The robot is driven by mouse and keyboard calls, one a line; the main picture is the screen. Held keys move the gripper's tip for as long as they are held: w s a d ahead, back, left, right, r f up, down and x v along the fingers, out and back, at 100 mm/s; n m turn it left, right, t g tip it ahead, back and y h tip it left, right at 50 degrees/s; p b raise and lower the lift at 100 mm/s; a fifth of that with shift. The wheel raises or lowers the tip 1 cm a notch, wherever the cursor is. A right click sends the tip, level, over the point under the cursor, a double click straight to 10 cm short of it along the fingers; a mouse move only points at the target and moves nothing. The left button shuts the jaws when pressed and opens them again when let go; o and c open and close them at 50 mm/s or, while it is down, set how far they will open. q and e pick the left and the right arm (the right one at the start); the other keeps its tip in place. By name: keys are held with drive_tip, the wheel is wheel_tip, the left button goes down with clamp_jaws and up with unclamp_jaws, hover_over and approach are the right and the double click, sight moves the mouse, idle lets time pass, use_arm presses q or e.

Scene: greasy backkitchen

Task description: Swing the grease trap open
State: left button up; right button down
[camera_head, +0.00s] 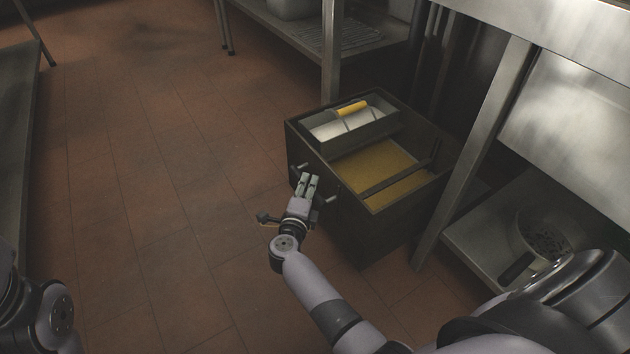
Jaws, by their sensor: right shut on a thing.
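The grease trap (365,228) is a dark box on the tiled floor, right of centre. Its top shows yellowish grease (373,165) and a dark bar across it. A shallow compartment at its back left holds a pale item and a yellow-handled tool (352,107). A handle (331,200) with two posts stands out from its near left side. My right gripper (309,181) is at this handle, shut on it between the posts; the fingers partly hide the grip. My left gripper is out of view; only part of my left arm shows at the lower left.
A steel table with a leg (478,150) stands close to the trap's right. Its lower shelf holds a pan (541,236). A rack shelf (315,32) with a leg is behind the trap. The tiled floor (150,190) to the left is clear.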

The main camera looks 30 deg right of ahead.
drive_tip(key=shift+a+f, duration=0.1)
drive_tip(key=shift+a, duration=0.25)
drive_tip(key=c, duration=1.4)
unclamp_jaws()
drive_tip(key=shift+c, duration=0.2)
